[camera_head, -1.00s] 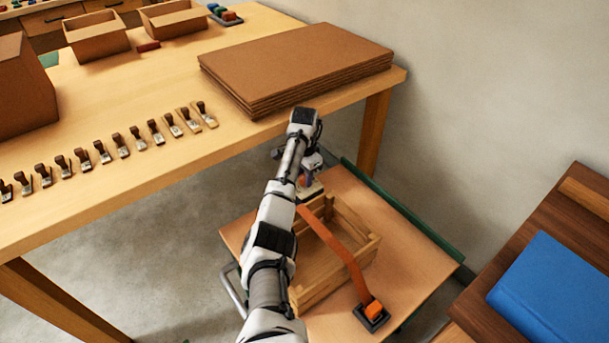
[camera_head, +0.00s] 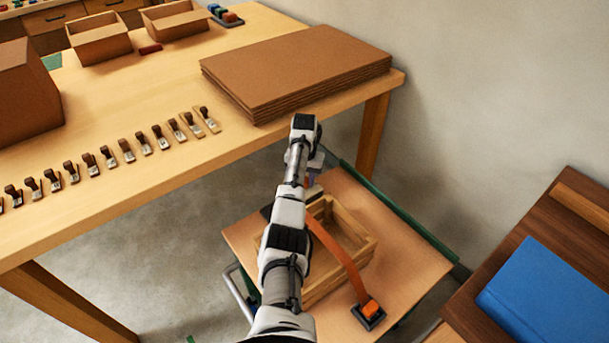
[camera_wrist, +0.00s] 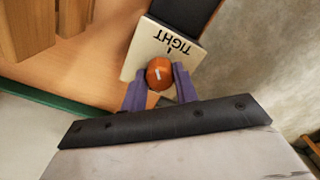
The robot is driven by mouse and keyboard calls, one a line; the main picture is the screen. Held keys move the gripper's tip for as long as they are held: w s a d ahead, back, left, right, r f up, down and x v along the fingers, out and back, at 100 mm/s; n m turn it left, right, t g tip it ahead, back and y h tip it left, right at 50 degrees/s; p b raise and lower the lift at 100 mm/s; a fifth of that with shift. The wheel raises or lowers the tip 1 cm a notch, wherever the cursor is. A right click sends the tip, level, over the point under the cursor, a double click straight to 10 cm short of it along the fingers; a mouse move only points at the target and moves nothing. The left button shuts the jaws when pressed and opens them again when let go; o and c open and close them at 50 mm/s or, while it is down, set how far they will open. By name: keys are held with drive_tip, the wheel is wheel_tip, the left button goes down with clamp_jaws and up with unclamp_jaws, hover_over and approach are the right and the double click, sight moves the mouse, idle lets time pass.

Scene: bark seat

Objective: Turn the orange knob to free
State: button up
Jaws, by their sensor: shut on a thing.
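The orange knob (camera_wrist: 159,75) sits on a pale square plate (camera_wrist: 135,62) in the wrist view. In the head view my gripper (camera_head: 313,180) is over the far end of the cart, and my arm mostly hides the knob and plate.
A wooden crate (camera_head: 362,243) stands on the cart (camera_head: 410,255), close to my gripper, with an orange strap (camera_head: 340,258) across it ending at a dark-based buckle. A workbench (camera_head: 110,205) with stacked brown boards (camera_head: 300,65) stands behind. A blue book (camera_head: 550,300) lies at right.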

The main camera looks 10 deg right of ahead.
drive_tip(key=n+p, duration=0.1)
drive_tip(key=n, duration=0.2)
drive_tip(key=shift+r+n, duration=0.15)
drive_tip(key=shift+n, duration=0.25)
drive_tip(key=n, duration=0.3)
drive_tip(key=shift+n+p, duration=0.3)
drive_tip(key=shift+p, duration=0.05)
drive_tip(key=n, duration=0.6)
drive_tip(key=shift+w+p, duration=0.1)
drive_tip(key=shift+p, duration=0.25)
drive_tip(key=n, duration=0.7)
drive_tip(key=shift+n, duration=0.3)
drive_tip(key=n, duration=0.3)
drive_tip(key=shift+n, duration=0.3)
drive_tip(key=shift+a+n+b, duration=0.1)
drive_tip(key=shift+n+b, duration=0.2)
drive_tip(key=shift+n, duration=1.3)
drive_tip(key=o, duration=1)
drive_tip(key=shift+c, duration=0.2)
